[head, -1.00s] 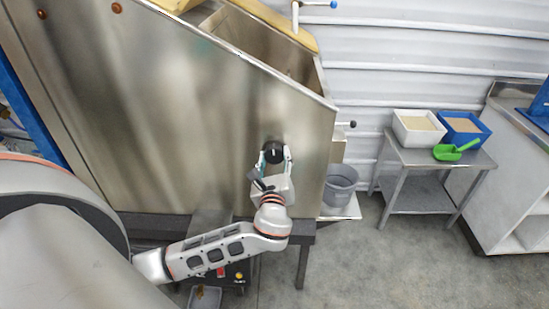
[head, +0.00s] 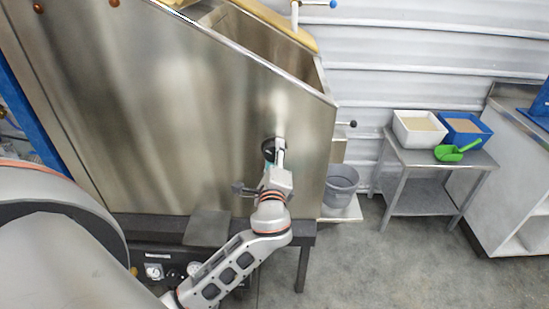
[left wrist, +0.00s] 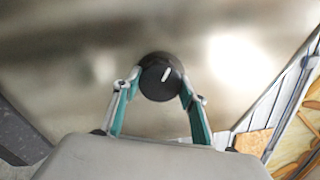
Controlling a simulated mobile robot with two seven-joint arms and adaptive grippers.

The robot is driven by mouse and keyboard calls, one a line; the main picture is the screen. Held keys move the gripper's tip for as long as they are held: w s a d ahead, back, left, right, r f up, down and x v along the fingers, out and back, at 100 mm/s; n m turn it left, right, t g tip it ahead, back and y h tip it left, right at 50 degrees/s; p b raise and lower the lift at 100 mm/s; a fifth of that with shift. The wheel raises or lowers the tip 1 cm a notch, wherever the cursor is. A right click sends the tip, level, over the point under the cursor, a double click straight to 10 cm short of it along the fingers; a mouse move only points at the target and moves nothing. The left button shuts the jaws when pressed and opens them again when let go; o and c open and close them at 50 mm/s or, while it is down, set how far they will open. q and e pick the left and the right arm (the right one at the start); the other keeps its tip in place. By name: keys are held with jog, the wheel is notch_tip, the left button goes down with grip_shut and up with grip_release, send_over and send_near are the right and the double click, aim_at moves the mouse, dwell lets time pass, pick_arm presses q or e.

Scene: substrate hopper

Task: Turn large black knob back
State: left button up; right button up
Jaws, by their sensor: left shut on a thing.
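The large black knob (head: 268,149) is on the front steel wall of the hopper (head: 180,110), partly hidden by my gripper in the head view. In the left wrist view the knob (left wrist: 160,77) shows round and black, with a white pointer mark tilted a little to the right of straight up. My left gripper (head: 275,155) is at the knob, with one teal-and-grey finger on each side of it in the left wrist view (left wrist: 160,95). It is shut on the knob. My right gripper is not in view.
A grey bucket (head: 341,180) stands right of the hopper. A metal side table (head: 420,158) holds a white bin (head: 418,142), a blue bin (head: 480,139) and a green scoop (head: 456,152). A control panel (head: 170,268) shows below the hopper. The floor at right is clear.

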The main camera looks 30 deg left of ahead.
pick_arm(q)
jog(key=shift+n, duration=0.7)
jog(key=o, duration=1.1)
jog(key=shift+s, duration=0.1)
jog(key=v, duration=1.2)
jog(key=shift+f, duration=0.1)
